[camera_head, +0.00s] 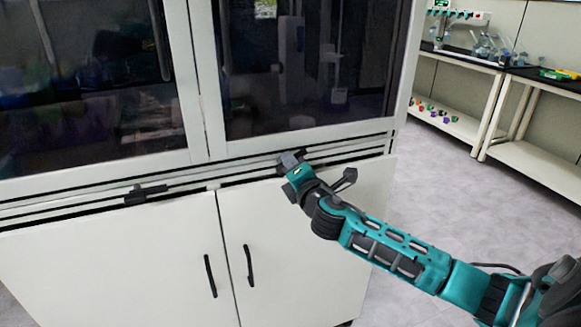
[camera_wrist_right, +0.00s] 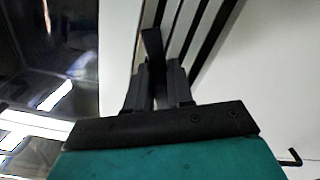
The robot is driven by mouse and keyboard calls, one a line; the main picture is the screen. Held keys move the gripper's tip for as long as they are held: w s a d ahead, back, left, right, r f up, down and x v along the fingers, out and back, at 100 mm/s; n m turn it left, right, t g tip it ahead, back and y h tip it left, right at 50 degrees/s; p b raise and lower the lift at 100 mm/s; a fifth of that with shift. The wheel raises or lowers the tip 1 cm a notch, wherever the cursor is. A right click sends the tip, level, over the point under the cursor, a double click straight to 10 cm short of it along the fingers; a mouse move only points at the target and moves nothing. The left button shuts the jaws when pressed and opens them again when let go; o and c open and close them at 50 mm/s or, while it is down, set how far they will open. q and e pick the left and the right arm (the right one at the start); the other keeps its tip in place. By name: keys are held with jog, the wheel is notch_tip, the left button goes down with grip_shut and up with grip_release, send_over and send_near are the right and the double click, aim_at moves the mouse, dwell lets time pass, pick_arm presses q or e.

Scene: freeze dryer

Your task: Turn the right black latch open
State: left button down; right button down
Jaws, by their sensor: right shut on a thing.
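The right black latch is on the horizontal rail of the white cabinet, mostly hidden behind my gripper in the head view. In the right wrist view the black latch (camera_wrist_right: 152,48) sticks out from between the fingertips, in front of the striped rail. My right gripper (camera_head: 290,161) is at the rail, below the right glass door, and is shut on the latch; it also shows in the right wrist view (camera_wrist_right: 158,75). The left black latch (camera_head: 146,195) sits on the same rail further left, lying roughly along it. My left gripper is not in view.
The cabinet has dark glass doors (camera_head: 300,70) above and white lower doors (camera_head: 290,260) with black handles (camera_head: 248,265). The grey floor (camera_head: 470,240) between is clear.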

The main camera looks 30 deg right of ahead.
jog(key=m, duration=0.3)
jog(key=shift+d+f, duration=0.1)
jog(key=shift+f, duration=0.15)
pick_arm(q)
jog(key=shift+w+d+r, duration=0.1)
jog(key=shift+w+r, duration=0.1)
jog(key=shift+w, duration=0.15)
pick_arm(e)
jog(key=shift+f+m, duration=0.1)
jog(key=shift+m, duration=1)
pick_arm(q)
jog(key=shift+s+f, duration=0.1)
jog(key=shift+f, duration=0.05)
pick_arm(e)
jog(key=c, duration=1.1)
grip_release()
jog(key=v, duration=1.3)
jog(key=shift+d, duration=0.1)
jog(key=shift+f, duration=0.1)
